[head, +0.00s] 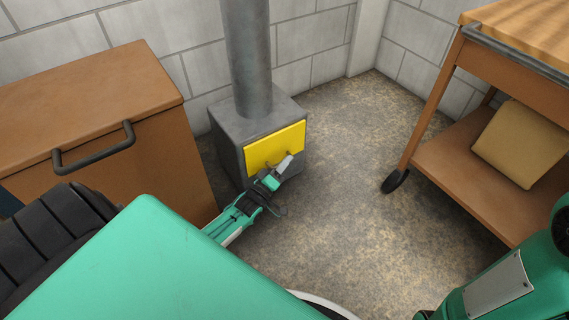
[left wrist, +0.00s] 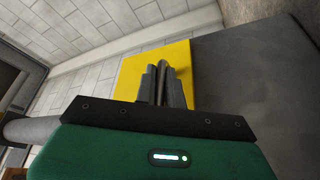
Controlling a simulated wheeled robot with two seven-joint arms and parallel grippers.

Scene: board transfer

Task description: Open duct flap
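The yellow duct flap (head: 262,152) is on the front of a grey metal box (head: 232,138) below a vertical duct pipe (head: 246,55). It looks closed, flat against the front. A small dark handle (head: 271,165) sticks out of it, mostly hidden by my left gripper (head: 287,163). The left gripper's fingers are close together at the handle and look shut on it. In the left wrist view the fingers (left wrist: 163,80) stand before the yellow flap (left wrist: 147,62), and the handle cannot be made out clearly. My right gripper is not in view.
A brown cabinet (head: 85,100) with a dark bar handle stands left of the box. A wooden trolley (head: 450,175) with a tan cushion-like item (head: 522,143) on its shelf stands at the right. Bare floor (head: 345,160) lies between box and trolley.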

